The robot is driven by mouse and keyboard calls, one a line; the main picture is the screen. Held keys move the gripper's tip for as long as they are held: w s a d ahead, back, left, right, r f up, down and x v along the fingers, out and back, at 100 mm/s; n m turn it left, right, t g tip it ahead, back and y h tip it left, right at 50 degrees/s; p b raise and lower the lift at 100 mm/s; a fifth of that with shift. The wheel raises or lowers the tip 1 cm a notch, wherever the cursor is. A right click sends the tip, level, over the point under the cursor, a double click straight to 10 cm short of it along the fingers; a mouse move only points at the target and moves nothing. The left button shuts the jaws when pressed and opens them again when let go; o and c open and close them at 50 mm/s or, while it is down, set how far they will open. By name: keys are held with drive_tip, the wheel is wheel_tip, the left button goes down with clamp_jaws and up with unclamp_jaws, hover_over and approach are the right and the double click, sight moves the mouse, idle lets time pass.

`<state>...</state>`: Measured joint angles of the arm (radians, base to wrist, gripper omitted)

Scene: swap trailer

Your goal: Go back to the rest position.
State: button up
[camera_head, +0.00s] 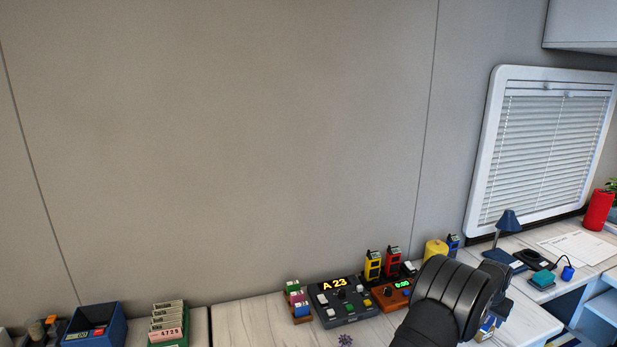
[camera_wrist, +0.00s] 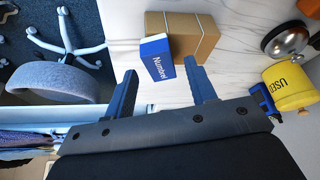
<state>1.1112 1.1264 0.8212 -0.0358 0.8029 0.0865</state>
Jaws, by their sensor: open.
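My gripper (camera_wrist: 164,90) is open in the wrist view, with its two blue fingers apart. I see nothing held between the fingers. In the head view my dark arm covers the lower right of the counter, and the fingers are hidden behind it.
A control panel reading "A 23" (camera_head: 342,302), an orange unit (camera_head: 393,295) and yellow and red devices stand left of my arm. A yellow "USED" container (camera_wrist: 291,86) and a metal bell (camera_wrist: 286,40) are at the wrist view's right. The wall above is clear.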

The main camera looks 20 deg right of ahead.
drive_tip(key=x, duration=0.2)
drive_tip(key=shift+d+f, duration=0.1)
drive_tip(key=shift+f, duration=0.2)
drive_tip(key=shift+r, duration=1.35)
